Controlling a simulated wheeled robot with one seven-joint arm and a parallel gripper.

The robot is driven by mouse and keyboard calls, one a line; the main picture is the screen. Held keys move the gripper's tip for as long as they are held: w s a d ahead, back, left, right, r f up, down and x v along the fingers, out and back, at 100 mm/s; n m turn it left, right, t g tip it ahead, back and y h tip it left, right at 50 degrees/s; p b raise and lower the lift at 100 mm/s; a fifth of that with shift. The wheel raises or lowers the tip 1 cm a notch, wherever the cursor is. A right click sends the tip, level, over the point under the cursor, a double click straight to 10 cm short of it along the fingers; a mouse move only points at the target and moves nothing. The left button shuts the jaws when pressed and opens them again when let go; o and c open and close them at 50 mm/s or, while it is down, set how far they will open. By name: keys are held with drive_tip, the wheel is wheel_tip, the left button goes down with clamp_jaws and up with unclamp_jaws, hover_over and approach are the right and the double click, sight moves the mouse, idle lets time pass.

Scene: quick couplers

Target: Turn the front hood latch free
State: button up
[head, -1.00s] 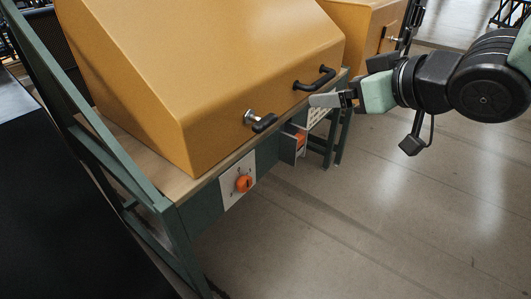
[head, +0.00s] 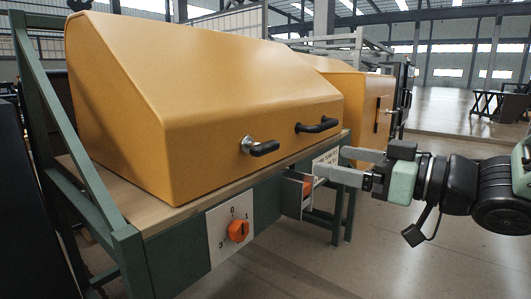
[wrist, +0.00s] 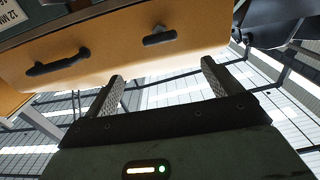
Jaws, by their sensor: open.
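The front hood (head: 220,90) is a big yellow sloped cover, shut down on the bench. Its latch (head: 263,148) is a short black lever on a silver pivot, low on the front face, pointing right and roughly level. The latch also shows in the wrist view (wrist: 160,36), above the space between the fingers. My gripper (head: 332,163) is open and empty, right of the latch and a little lower, with its fingers pointing left toward the bench front. Both fingers show in the wrist view (wrist: 162,70), apart from the latch.
A black bar handle (head: 318,125) sits on the hood right of the latch. An orange rotary knob (head: 238,230) on a white plate is on the bench front below. A small open box (head: 298,192) juts out near my fingers. A second yellow hood (head: 365,100) stands behind.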

sight(270, 146)
drive_tip(key=p+x, duration=0.8)
drive_tip(key=x, duration=0.8)
drive_tip(key=shift+a, duration=0.1)
drive_tip(key=c, duration=1)
